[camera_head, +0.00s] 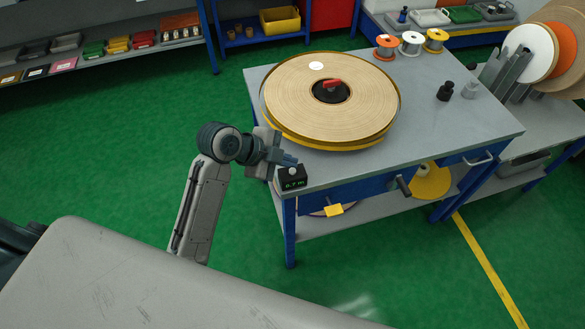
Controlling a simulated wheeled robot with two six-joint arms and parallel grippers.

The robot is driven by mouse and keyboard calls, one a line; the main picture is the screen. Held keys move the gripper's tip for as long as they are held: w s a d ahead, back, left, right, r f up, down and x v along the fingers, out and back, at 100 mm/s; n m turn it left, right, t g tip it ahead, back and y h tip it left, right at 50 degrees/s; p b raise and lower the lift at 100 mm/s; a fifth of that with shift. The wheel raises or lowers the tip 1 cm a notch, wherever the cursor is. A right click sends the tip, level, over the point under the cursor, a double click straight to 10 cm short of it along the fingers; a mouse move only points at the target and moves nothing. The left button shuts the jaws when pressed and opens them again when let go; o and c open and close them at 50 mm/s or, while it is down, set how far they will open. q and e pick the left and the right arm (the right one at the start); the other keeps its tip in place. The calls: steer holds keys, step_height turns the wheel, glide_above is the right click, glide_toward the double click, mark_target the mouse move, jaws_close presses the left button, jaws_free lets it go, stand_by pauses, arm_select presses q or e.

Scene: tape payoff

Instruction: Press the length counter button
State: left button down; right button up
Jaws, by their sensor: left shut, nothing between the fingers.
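The length counter (292,183) is a small black box with a green readout of about 0.7 m. It sits at the near left corner of the grey-topped workbench (440,125). A small pale spot on its top may be the button; it is too small to tell. My left gripper (288,161) is shut and empty, just above and behind the counter's top. I cannot tell whether the fingertips touch it. My right gripper is not in view.
A large tan tape roll (365,95) with a red-handled hub lies on the bench close behind the gripper. Small spools (411,42) stand at the back, and black and grey knobs (445,91) at the right. Green floor (120,150) is clear to the left.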

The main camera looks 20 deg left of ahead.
arm_select(q)
steer(key=shift+f, duration=0.15)
steer(key=shift+f, duration=0.3)
stand_by(0.5)
steer(key=shift+f+b, duration=0.3)
steer(key=shift+f, duration=0.15)
stand_by(0.5)
steer(key=shift+r+p, duration=0.9)
steer(key=shift+p, duration=0.1)
